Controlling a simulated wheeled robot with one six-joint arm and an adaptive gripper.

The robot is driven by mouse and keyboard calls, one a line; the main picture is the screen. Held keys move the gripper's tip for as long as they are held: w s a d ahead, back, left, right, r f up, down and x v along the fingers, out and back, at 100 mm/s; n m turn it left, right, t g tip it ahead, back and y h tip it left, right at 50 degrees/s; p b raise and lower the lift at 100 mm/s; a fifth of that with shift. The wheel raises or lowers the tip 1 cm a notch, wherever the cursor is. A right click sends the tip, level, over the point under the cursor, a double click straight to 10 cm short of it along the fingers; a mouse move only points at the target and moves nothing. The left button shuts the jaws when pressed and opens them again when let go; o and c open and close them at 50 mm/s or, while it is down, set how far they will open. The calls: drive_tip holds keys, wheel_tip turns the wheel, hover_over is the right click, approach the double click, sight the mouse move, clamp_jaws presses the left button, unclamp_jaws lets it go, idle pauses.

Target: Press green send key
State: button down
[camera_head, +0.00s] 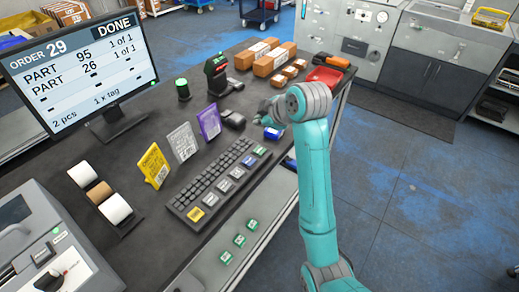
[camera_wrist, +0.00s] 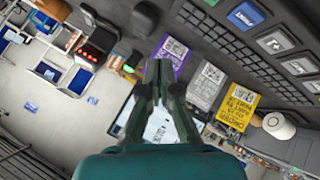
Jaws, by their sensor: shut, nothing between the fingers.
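The green key (camera_head: 260,150) is at the far right end of the row of large keys on the dark keyboard (camera_head: 190,190). In the wrist view only a sliver of a green key (camera_wrist: 212,2) shows at the top edge, beside a blue key (camera_wrist: 246,15). My gripper (camera_head: 262,113) is beyond the green key in the head view, apart from it, and partly hidden by my wrist. In the wrist view my gripper (camera_wrist: 159,64) is shut and empty. The monitor (camera_head: 85,65) reads ORDER 29, DONE, with two parts at 1 of 1.
Yellow (camera_head: 154,166), grey (camera_head: 183,142) and purple (camera_head: 209,122) tag cards stand behind the keyboard. A black scanner (camera_head: 216,75), cardboard boxes (camera_head: 268,62) and a red tray (camera_head: 323,77) are farther back. Label rolls (camera_head: 100,193) stand at left. Several green-topped items (camera_head: 239,240) lie on the lower shelf.

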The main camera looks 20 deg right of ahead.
sight(261, 151)
drive_tip(key=shift+f, duration=4.45)
drive_tip(key=shift+f, duration=0.8)
drive_tip(key=shift+r, duration=0.85)
drive_tip(key=shift+r, duration=2.55)
drive_tip(key=shift+s, duration=0.1)
